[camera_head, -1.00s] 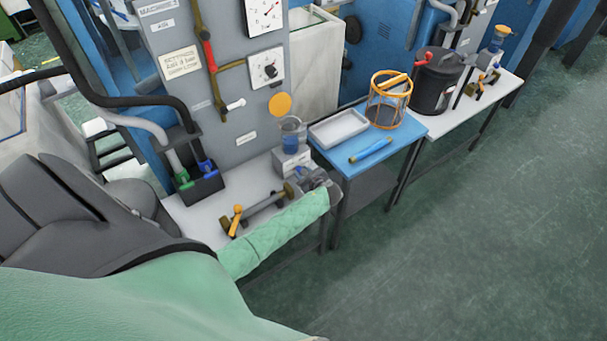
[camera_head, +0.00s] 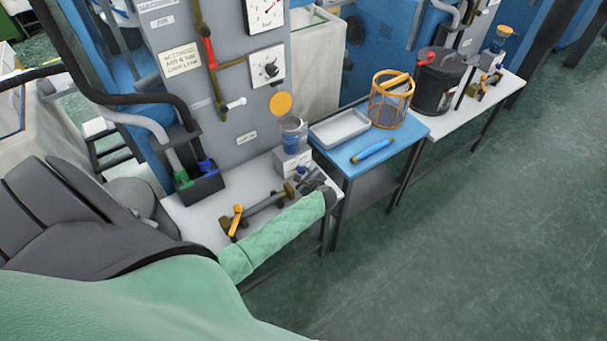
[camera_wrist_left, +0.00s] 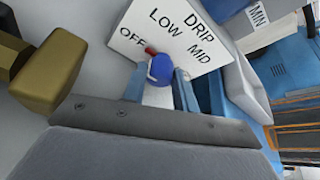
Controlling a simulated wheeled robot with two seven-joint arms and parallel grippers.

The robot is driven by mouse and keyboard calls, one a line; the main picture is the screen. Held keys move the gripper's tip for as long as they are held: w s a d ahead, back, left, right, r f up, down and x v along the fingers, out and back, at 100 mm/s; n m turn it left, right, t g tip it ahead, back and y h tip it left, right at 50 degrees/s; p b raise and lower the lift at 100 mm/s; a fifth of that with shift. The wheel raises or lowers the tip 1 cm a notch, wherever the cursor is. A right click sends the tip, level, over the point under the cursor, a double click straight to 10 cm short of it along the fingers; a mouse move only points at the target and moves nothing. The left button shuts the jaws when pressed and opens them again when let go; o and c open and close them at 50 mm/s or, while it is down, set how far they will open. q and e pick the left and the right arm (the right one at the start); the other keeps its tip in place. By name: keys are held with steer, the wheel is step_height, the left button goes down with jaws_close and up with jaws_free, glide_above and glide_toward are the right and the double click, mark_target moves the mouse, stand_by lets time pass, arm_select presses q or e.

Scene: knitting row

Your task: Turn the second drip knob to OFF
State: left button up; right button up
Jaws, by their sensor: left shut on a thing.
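The drip knob (camera_wrist_left: 162,70) is round and blue with a red pointer, in front of a white plate (camera_wrist_left: 190,38) lettered DRIP, OFF, LOW and MID. In the head view my left gripper (camera_head: 306,181) is at the front of the small white drip box (camera_head: 292,163), at the end of my green-sleeved arm; the knob is too small to read there. My right gripper is not in view.
A clear cup (camera_head: 291,130) stands on the drip box. A brass-and-orange lever (camera_head: 237,220) lies close on the white bench (camera_head: 200,220).

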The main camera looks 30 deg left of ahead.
mark_target(303, 174)
arm_select(q)
steer(key=o, duration=1)
steer(key=shift+c, duration=0.2)
steer(key=shift+s+d+r+b, duration=0.1)
steer(key=shift+s+d+b, duration=0.25)
steer(key=shift+d, duration=0.15)
steer(key=b+v, duration=0.1)
steer(key=v, duration=0.1)
steer(key=shift+s+d, duration=0.2)
steer(key=shift+d, duration=0.05)
steer(key=b+v, duration=0.1)
steer(key=v, duration=0.2)
steer(key=shift+r, duration=0.15)
steer(key=shift+s+d+r, duration=0.2)
steer(key=shift+d+r, duration=0.05)
steer(key=shift+d, duration=0.1)
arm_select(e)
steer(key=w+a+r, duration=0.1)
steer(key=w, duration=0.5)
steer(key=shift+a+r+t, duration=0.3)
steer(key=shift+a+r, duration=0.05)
